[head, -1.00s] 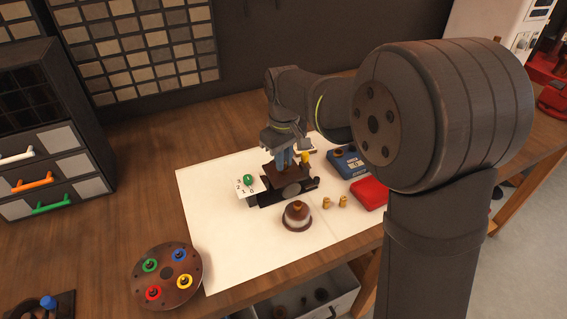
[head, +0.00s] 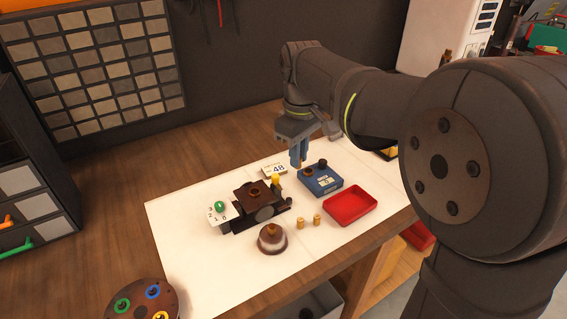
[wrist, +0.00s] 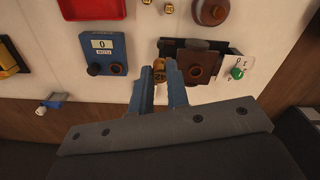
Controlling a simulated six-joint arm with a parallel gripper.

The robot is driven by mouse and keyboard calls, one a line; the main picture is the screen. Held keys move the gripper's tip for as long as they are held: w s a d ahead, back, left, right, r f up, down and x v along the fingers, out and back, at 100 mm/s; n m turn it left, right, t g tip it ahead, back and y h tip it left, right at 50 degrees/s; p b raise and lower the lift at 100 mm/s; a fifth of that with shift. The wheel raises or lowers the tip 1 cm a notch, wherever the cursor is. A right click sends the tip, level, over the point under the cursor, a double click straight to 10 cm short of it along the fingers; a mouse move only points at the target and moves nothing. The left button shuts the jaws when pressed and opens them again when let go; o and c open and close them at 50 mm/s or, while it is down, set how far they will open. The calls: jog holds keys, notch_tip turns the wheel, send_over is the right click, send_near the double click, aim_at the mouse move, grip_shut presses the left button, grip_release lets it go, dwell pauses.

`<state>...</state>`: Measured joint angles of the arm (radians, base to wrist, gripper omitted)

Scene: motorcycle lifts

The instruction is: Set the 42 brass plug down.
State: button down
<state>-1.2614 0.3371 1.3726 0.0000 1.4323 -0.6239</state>
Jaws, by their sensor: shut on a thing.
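My gripper (head: 297,163) is raised over the white mat, between the dark block fixture (head: 257,196) and the blue box (head: 321,181). In the wrist view its two blue fingers (wrist: 160,77) are shut on a small brass piece (wrist: 159,75), seen from above; I take it to be the brass plug, but its number is not legible. In the head view the fingers hide it. The card marked 48 (head: 275,170) lies behind and left of the fingers.
Two brass plugs (head: 309,221) stand near a brown domed pot (head: 272,238). A red tray (head: 350,207) lies at right. The blue box display reads 0 (wrist: 102,44). A counter plate with a green knob (head: 219,209) is left of the fixture. The front-left mat is bare.

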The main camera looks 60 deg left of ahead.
jog(key=w+d+f+m, duration=0.2)
jog(key=w+d, duration=0.6)
jog(key=w, duration=0.1)
jog(key=w+d+f+m, duration=0.2)
jog(key=w+d+f, duration=0.1)
jog(key=w+d, duration=0.6)
send_over(350, 207)
notch_tip(350, 207, down, 7)
jog(key=shift+r, duration=0.2)
jog(key=shift+f, duration=2)
jog(key=shift+f, duration=0.2)
jog(key=c, duration=1.4)
grip_release()
